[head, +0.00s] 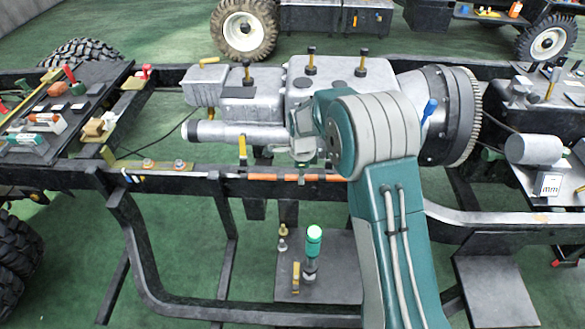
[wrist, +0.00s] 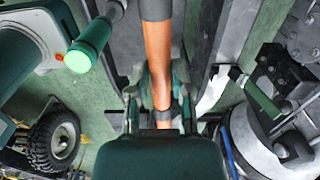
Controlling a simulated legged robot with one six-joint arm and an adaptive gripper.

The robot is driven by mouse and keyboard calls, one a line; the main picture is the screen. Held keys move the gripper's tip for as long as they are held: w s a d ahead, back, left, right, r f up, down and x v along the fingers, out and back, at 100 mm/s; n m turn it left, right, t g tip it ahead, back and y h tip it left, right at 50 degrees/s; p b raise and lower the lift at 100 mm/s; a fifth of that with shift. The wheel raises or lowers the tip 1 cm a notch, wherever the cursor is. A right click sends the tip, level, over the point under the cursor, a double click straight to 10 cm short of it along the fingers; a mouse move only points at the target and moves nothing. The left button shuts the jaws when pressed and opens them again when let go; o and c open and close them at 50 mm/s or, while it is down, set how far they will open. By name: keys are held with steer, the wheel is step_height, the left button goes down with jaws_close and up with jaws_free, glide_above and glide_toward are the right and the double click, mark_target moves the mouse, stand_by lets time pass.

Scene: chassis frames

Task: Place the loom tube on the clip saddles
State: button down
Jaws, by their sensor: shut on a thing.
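The loom tube (head: 272,177) is a slim orange tube with dark bands. In the head view it lies level along the near chassis rail (head: 205,186), and I cannot tell whether it touches the rail. My gripper (head: 303,170) comes down on it from above, right of its middle. In the wrist view the tube (wrist: 157,50) runs up the picture between the fingers of my gripper (wrist: 160,98), which are shut on it. My arm covers the tube's right end in the head view. I cannot make out the clip saddles clearly; they may be hidden by the tube or gripper.
A grey engine and gearbox (head: 260,108) stand behind the rail. A green-topped lamp post (head: 313,245) rises from a dark plate below; its green cap shows in the wrist view (wrist: 80,60). A cluttered parts tray (head: 75,105) sits at left. Green floor shows between the rails.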

steer(key=r, duration=0.2)
steer(key=s+a+r, duration=0.1)
steer(key=shift+w+a, duration=0.1)
steer(key=shift+a, duration=0.05)
steer(key=w+a+f, duration=0.3)
steer(key=w+f, duration=0.1)
steer(key=w, duration=0.5)
glide_above(285, 171)
steer(key=f, duration=0.5)
steer(key=shift+s+d, duration=0.1)
steer(key=shift+s, duration=0.15)
steer(key=shift+w+f, duration=0.25)
steer(key=shift+f, duration=1.65)
steer(key=c, duration=0.5)
jaws_free()
steer(key=shift+f, duration=0.1)
steer(key=shift+c, duration=0.2)
